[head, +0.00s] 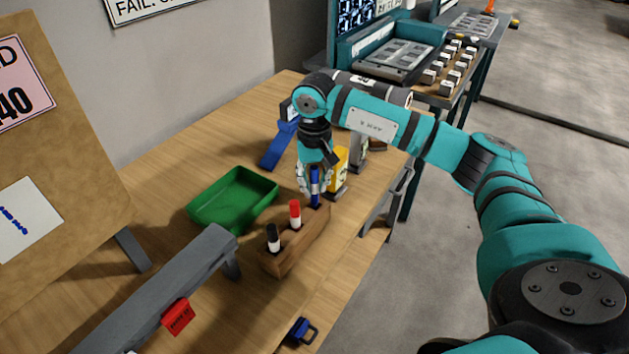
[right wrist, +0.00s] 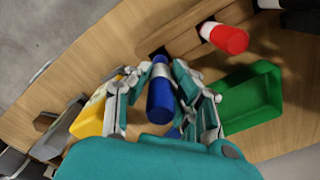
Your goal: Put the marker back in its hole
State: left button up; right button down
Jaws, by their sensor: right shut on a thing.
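The blue marker (head: 315,190) is upright between the fingers of my right gripper (head: 314,180), which is shut on it. It also shows in the right wrist view (right wrist: 160,98), with its white part toward the holder. The wooden holder (head: 287,261) stands below, with the marker over its far end. The marker's lower tip is hidden, so I cannot tell how far it is in the hole. A red marker (head: 295,213) and a black marker (head: 273,237) stand in the holder's other holes. My left gripper is not in view.
A green tray (head: 210,217) lies left of the holder. A yellow object (head: 341,160) and a blue stand (head: 279,148) are behind the gripper. A grey bar (head: 160,290) with a red tag (head: 177,317) is at front left. A blue clip (head: 302,331) is near the front edge.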

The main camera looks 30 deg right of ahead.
aim_at(314, 192)
jog(key=shift+f+b, duration=1.5)
jog(key=shift+f, duration=0.5)
jog(key=c, duration=1.1)
grip_release()
jog(key=shift+r, duration=0.1)
jog(key=shift+r, duration=0.25)
notch_tip(314, 192, up, 12)
jog(key=shift+f, duration=0.25)
jog(key=shift+s+f, duration=0.1)
